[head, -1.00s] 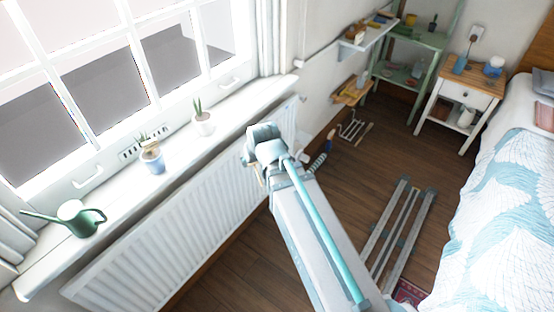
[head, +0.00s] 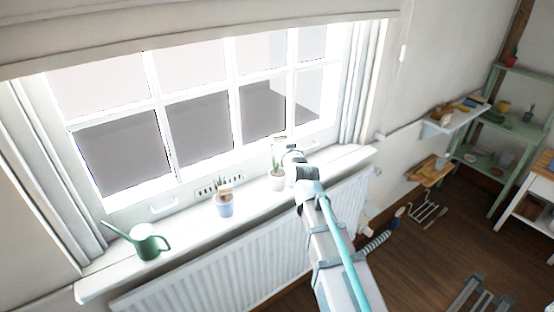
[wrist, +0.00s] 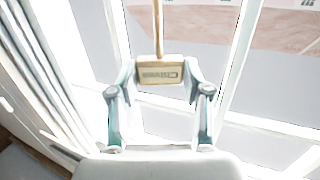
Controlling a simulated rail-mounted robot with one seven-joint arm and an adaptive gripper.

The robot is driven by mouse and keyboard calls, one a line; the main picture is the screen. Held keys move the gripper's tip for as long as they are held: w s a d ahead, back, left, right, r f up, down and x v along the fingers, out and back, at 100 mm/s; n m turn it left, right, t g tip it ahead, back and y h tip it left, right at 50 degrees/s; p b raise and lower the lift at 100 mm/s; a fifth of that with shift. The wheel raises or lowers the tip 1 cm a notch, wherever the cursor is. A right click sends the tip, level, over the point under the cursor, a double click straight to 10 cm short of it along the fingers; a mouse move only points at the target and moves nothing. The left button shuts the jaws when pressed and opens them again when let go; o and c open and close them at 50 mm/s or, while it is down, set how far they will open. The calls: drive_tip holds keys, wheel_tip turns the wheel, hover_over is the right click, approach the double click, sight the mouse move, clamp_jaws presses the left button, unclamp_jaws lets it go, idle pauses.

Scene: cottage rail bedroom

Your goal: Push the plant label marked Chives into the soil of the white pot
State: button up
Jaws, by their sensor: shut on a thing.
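In the wrist view my gripper (wrist: 162,80) is shut on the plant label (wrist: 160,70), a tan plate with dark lettering that appears to read Chives. Its thin stake (wrist: 158,28) runs up the picture, away from the gripper; its tip is out of frame. The white pot (head: 277,183) stands on the windowsill in the head view with a green plant in it. My gripper (head: 287,150) is at the pot's upper right in that picture, partly hiding it. The soil is too small to make out, and I cannot tell if the stake touches it.
A blue pot (head: 224,208) with a plant and a tan tag stands left of the white pot on the windowsill (head: 190,234). A green watering can (head: 148,243) is farther left. The window is close behind; a radiator (head: 230,262) is below.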

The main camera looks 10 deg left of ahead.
drive_tip(key=shift+d+r+t, duration=0.15)
drive_tip(key=shift+t, duration=0.25)
idle(0.8)
wheel_tip(320, 180, down, 6)
drive_tip(key=b, duration=0.6)
drive_tip(key=shift+r, duration=0.1)
drive_tip(key=shift+f+b, duration=2.9)
drive_tip(key=shift+b, duration=0.7)
idle(1.4)
drive_tip(key=o, duration=0.8)
